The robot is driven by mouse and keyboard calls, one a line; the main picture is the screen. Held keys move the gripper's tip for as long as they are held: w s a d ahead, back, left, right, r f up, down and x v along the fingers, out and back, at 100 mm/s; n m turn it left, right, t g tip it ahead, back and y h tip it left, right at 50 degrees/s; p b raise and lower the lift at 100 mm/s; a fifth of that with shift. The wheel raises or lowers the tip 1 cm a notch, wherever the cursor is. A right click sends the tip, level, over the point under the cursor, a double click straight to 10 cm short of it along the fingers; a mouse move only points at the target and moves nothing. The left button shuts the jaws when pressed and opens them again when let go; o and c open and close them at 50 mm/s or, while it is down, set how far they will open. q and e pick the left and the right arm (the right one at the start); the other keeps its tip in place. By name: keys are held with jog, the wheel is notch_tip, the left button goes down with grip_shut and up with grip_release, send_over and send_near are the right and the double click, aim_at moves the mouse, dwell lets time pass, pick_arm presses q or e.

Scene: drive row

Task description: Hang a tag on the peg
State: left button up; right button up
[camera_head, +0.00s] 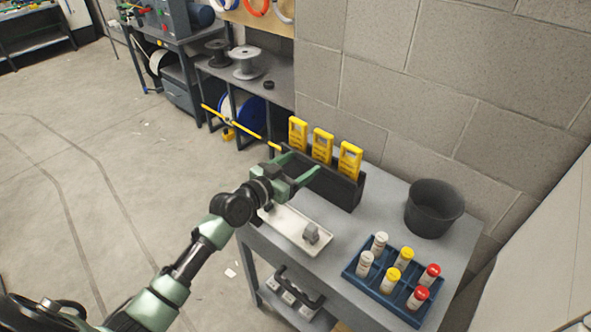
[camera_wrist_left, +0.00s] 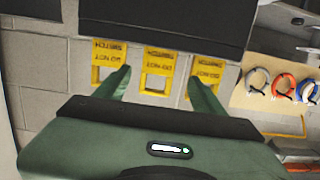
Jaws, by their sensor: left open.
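Three yellow tags, the left (camera_head: 298,133), the middle (camera_head: 322,145) and the right (camera_head: 350,160), stand upright in a black holder (camera_head: 340,190) on the grey table. My left gripper (camera_head: 301,165) is open and empty, in front of the holder. In the left wrist view the tags appear upside down, with "DO NOT SWITCH" lettering. There the middle tag (camera_wrist_left: 158,62) lies between the open fingers (camera_wrist_left: 160,76), with no clear contact. I cannot make out a peg for certain. My right gripper is not in view.
A white tray (camera_head: 286,229) with a small grey block (camera_head: 311,235) lies in front of the holder. A blue rack (camera_head: 385,296) of several capped bottles and a dark bucket (camera_head: 434,208) stand to the right. A thin yellow rod (camera_head: 235,122) crosses behind the gripper.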

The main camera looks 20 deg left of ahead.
aim_at(320, 152)
pick_arm(q)
jog(key=b+x, duration=0.2)
jog(key=x, duration=0.2)
jog(key=b+x, duration=0.1)
jog(key=x, duration=0.3)
jog(key=shift+f+b, duration=0.25)
jog(key=shift+b, duration=0.1)
jog(key=shift+w+d+b, duration=0.25)
jog(key=shift+w+b, duration=0.05)
jog(key=shift+w, duration=0.3)
jog(key=c, duration=1.2)
jog(key=shift+r, duration=0.2)
jog(key=shift+r+p, duration=1.9)
jog(key=shift+r, duration=0.25)
